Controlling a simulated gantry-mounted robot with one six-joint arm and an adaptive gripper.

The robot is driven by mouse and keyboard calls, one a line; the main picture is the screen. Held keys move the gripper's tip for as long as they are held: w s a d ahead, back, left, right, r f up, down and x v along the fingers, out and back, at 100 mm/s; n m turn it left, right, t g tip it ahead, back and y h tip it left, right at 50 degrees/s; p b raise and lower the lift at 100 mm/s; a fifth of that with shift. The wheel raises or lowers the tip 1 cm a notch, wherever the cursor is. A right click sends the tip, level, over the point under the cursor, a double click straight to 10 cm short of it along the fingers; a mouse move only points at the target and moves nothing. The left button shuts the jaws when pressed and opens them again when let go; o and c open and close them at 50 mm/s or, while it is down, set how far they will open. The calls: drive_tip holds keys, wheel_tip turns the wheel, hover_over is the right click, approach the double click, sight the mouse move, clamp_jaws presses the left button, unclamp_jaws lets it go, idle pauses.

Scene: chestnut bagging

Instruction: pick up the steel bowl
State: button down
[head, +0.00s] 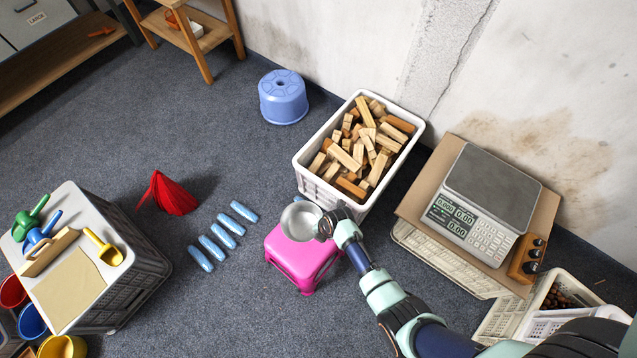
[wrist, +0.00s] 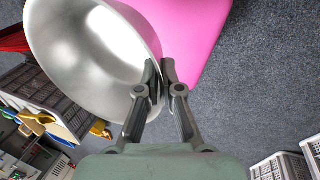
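The steel bowl (head: 301,222) is silvery, round and empty, at the pink stool (head: 297,262) in the middle of the head view. In the wrist view the bowl (wrist: 85,55) fills the upper left, its open side facing the camera. My gripper (head: 328,222) is at the bowl's right edge. In the wrist view my gripper (wrist: 160,75) has its fingers close together on the bowl's rim, one on the inside and one on the outside. The bowl hides part of the stool top, and I cannot tell whether it touches it.
A white crate of wood blocks (head: 304,182) stands just behind the stool. A scale (head: 470,230) is at right. Blue rolls (head: 221,235) and a red cone-shaped bundle (head: 172,194) lie left. A blue stool (head: 283,97) stands behind. Carpet is free between.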

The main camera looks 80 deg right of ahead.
wheel_tip(320, 180, up, 10)
drive_tip(key=p, duration=0.4)
drive_tip(key=shift+r, duration=0.35)
